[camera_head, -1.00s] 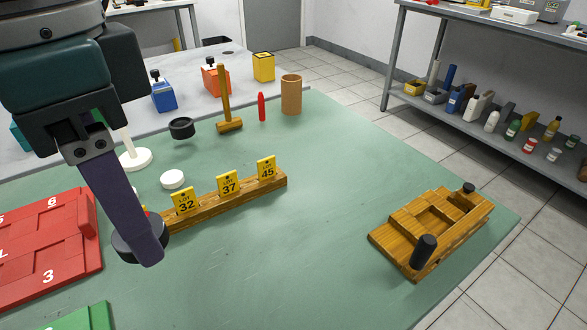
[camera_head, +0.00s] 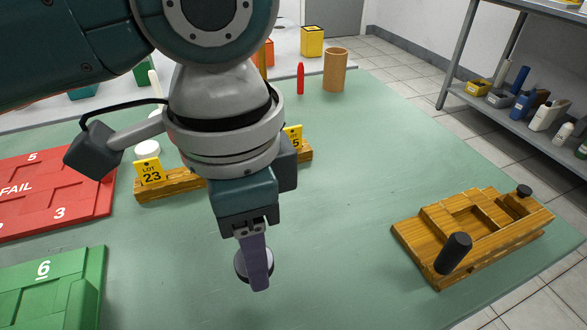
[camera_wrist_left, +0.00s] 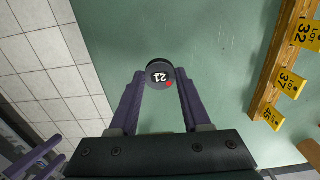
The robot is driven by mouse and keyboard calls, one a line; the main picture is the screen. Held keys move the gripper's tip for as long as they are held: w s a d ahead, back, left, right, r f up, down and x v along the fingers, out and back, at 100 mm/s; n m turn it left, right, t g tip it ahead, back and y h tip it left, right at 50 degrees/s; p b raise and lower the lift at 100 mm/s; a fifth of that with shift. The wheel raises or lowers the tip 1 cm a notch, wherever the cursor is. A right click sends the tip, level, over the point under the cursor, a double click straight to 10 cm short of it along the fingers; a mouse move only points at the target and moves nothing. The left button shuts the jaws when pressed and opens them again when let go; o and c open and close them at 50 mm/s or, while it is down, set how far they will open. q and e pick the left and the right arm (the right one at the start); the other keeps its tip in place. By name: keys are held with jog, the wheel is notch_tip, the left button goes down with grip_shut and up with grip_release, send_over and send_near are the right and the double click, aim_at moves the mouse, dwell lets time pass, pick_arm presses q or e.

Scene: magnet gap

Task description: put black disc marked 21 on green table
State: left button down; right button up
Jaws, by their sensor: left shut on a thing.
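The black disc marked 21 (camera_wrist_left: 160,74) is between the fingertips of my left gripper (camera_wrist_left: 158,82), with its white number and a red dot facing the wrist camera. In the head view the disc (camera_head: 242,266) is partly hidden behind the purple finger of my left gripper (camera_head: 257,280). The gripper is shut on it. The disc is over a bare part of the green table (camera_head: 350,220); I cannot tell the gap below it. Purple finger-like parts, probably my right gripper (camera_wrist_left: 36,152), show at the lower left of the wrist view.
A wooden rail with yellow lot tags (camera_head: 150,173) lies behind my gripper. A red FAIL board (camera_head: 60,190) and a green board (camera_head: 60,285) are at the left. A wooden tray with black knobs (camera_head: 470,230) is at the right. The table between gripper and tray is clear.

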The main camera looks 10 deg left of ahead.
pick_arm(q)
notch_tip(320, 180, down, 4)
jog(key=shift+f+b, duration=0.1)
jog(key=shift+b, duration=0.6)
jog(key=shift+f, duration=0.4)
jog(key=shift+d+r, duration=0.1)
jog(key=shift+c, duration=1.8)
grip_release()
jog(key=shift+f, duration=0.2)
jog(key=shift+r, duration=0.15)
